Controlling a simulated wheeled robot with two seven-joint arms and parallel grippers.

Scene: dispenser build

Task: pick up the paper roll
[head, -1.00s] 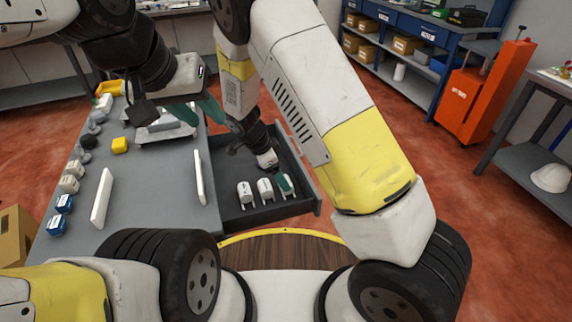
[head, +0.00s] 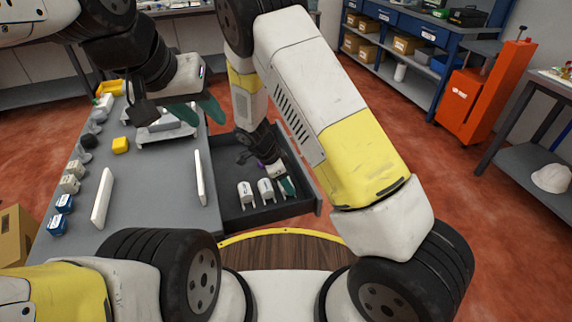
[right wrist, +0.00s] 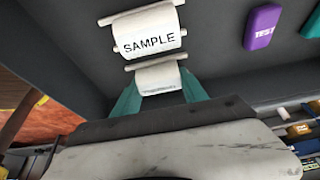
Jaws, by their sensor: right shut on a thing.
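The open drawer (head: 236,215) holds white paper rolls on spindles. Two rolls, one at the left (head: 246,191) and one in the middle (head: 265,188), stand free in the head view. My right gripper (right wrist: 159,92) reaches into the drawer and is shut on a white paper roll (right wrist: 158,77), with a teal finger on each side. In the head view this roll is mostly hidden by the right gripper (head: 285,186). In the right wrist view another roll marked SAMPLE (right wrist: 150,38) lies just beyond it. My left gripper (head: 198,112) is open and empty above the table.
A purple block marked TEST (right wrist: 262,27) lies in the drawer. The drawer walls stand close around my right gripper.

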